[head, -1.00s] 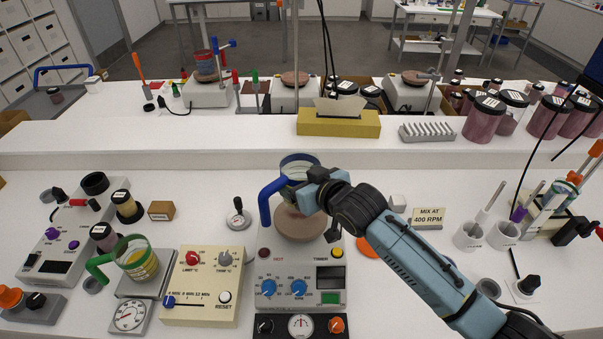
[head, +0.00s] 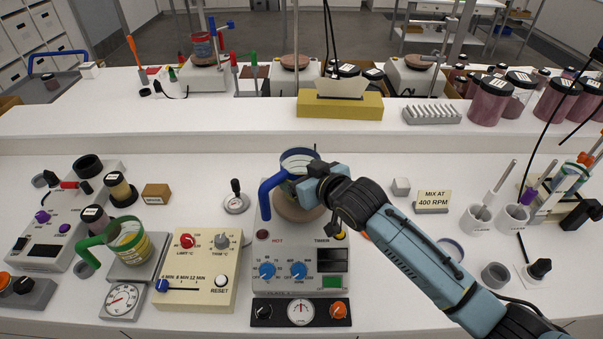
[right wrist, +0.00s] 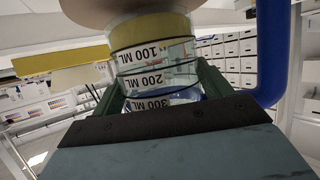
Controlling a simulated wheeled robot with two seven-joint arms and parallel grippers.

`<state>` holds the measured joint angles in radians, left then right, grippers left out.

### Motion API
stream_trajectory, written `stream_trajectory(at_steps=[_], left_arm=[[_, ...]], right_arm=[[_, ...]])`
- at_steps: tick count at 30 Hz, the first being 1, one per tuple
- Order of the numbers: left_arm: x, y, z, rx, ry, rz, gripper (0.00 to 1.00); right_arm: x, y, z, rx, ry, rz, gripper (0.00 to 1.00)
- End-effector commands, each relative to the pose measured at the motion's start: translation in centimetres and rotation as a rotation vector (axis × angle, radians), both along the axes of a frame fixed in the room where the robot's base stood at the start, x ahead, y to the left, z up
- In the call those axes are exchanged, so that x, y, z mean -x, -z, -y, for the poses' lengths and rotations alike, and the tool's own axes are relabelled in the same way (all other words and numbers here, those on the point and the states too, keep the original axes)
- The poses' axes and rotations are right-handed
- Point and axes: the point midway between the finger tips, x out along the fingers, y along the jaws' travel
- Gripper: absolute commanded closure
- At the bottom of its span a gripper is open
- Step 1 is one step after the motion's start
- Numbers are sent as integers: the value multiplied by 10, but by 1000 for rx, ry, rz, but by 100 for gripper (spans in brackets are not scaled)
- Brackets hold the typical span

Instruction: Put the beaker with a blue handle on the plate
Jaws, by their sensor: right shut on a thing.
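The beaker with a blue handle (head: 297,159) is a clear glass with a blue rim, seen in the head view over the hotplate in the middle of the bench. My right gripper (head: 308,188) is shut on it from the right. The beaker looks upright. The round brown plate (head: 289,212) is directly under it, partly covered by beaker and gripper. In the right wrist view, the beaker (right wrist: 155,60) is between the fingers, with the blue handle (right wrist: 272,60) beside it. The plate (right wrist: 120,8) is close to its base; I cannot tell whether they touch. My left gripper is out of view.
A green-handled beaker (head: 130,240) with yellow contents stands on a scale at left. A cream control box (head: 196,270) is left of the hotplate. A "MIX AT 400 RPM" sign (head: 433,201) and white cups (head: 478,218) are at right. A raised shelf runs behind.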

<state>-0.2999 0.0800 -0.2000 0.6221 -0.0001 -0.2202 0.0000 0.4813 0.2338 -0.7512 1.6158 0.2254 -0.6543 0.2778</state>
Motion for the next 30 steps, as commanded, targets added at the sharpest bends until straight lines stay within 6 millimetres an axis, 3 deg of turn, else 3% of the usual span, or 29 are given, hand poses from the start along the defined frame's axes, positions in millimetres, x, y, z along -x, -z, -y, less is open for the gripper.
stream_trajectory(at_steps=[18,19,23,30], left_arm=[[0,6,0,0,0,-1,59],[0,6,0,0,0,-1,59],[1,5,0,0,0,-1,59],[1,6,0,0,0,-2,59]], right_arm=[[0,11,0,-2,0,1,58],[0,11,0,-1,0,2,19],[0,11,0,-1,0,2,2],[0,12,0,1,0,-2,0]])
